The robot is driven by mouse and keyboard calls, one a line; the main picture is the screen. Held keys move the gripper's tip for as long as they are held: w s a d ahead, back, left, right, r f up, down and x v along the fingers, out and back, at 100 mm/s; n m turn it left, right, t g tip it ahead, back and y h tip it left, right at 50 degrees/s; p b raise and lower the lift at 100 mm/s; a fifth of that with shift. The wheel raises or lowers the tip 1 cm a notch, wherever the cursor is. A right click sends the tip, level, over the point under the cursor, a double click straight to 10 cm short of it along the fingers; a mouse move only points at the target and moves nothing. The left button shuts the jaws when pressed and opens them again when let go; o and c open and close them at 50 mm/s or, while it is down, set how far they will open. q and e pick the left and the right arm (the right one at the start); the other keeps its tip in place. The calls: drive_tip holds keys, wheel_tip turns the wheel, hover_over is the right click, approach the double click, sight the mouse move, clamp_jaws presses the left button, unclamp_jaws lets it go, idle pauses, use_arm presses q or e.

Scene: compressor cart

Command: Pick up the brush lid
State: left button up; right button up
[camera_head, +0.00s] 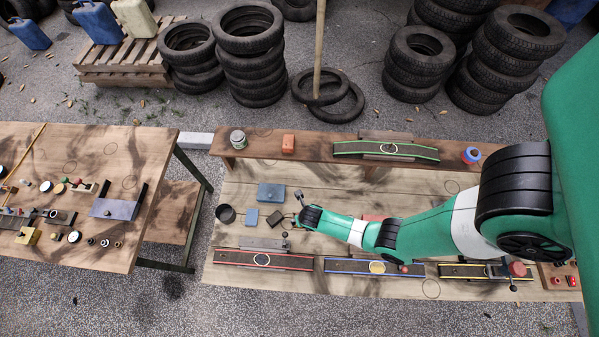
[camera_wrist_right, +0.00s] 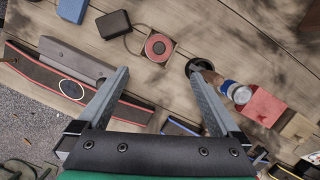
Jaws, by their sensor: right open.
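I cannot tell for certain which thing is the brush lid. A round dark-red cap with a dark centre (camera_wrist_right: 158,46) sits on a small square plate, just beyond the space between my right fingers in the right wrist view. My right gripper (camera_wrist_right: 158,76) is open and empty above the bench. In the head view my right gripper (camera_head: 292,214) is over the bench middle, and the arm hides what lies below it. A dark block (camera_wrist_right: 113,24) lies left of the cap, and a black ring (camera_wrist_right: 200,67) lies right of it. My left gripper is not in view.
A red-edged rail (camera_head: 262,259) and a blue-edged rail (camera_head: 375,267) lie along the bench front. A blue box (camera_head: 270,193) and dark cup (camera_head: 226,214) stand left of the gripper. A silver-blue can (camera_wrist_right: 237,92) and red block (camera_wrist_right: 265,105) lie right in the wrist view.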

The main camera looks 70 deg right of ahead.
drive_tip(key=b+x, duration=0.6)
drive_tip(key=b, duration=0.1)
drive_tip(key=shift+w+f, duration=0.2)
drive_tip(key=shift+f, duration=0.1)
drive_tip(key=shift+d, duration=0.1)
drive_tip(key=b+x, duration=0.3)
drive_tip(key=x, duration=0.2)
drive_tip(key=shift+w+d, duration=0.1)
drive_tip(key=shift+w, duration=0.05)
drive_tip(key=shift+r, duration=0.1)
drive_tip(key=c, duration=1.4)
